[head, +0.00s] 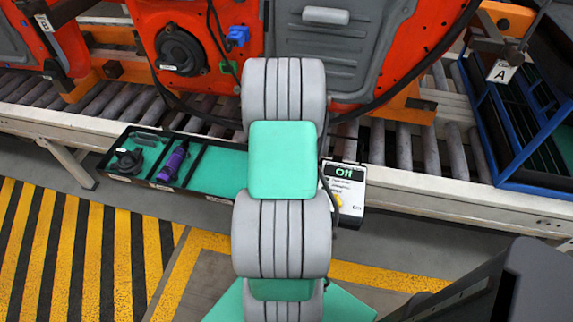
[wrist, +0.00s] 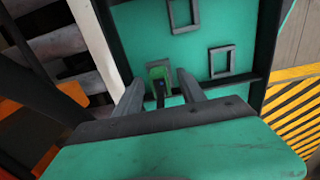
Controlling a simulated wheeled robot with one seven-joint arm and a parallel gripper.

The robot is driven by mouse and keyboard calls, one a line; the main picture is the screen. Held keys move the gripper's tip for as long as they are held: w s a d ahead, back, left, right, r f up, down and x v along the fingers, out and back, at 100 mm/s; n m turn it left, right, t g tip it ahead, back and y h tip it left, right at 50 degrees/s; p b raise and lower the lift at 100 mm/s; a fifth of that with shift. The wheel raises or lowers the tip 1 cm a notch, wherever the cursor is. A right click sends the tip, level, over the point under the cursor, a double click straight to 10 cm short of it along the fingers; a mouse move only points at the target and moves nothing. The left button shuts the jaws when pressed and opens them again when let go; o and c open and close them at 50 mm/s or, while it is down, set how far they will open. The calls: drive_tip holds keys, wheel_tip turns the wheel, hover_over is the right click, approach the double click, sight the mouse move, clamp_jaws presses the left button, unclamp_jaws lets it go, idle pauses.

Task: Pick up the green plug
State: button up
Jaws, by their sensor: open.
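The green plug (wrist: 159,72) shows in the wrist view as a small green piece with a dark middle, by the edge of a teal-lined tray (wrist: 215,18). My gripper (wrist: 158,80) is open, with one grey finger to each side of the plug in the picture. I cannot tell whether the fingers touch it. In the head view my own arm hides the gripper and this plug.
In the head view, the black-rimmed tray (head: 222,170) holds a purple tool (head: 173,162) and dark parts. A white box (head: 347,192) reads "Off". An orange door (head: 205,15) carries a blue connector (head: 237,35) and a small green piece (head: 228,67). A blue-framed rack (head: 503,148) stands right.

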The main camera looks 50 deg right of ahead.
clamp_jaws()
idle(0.4)
idle(0.4)
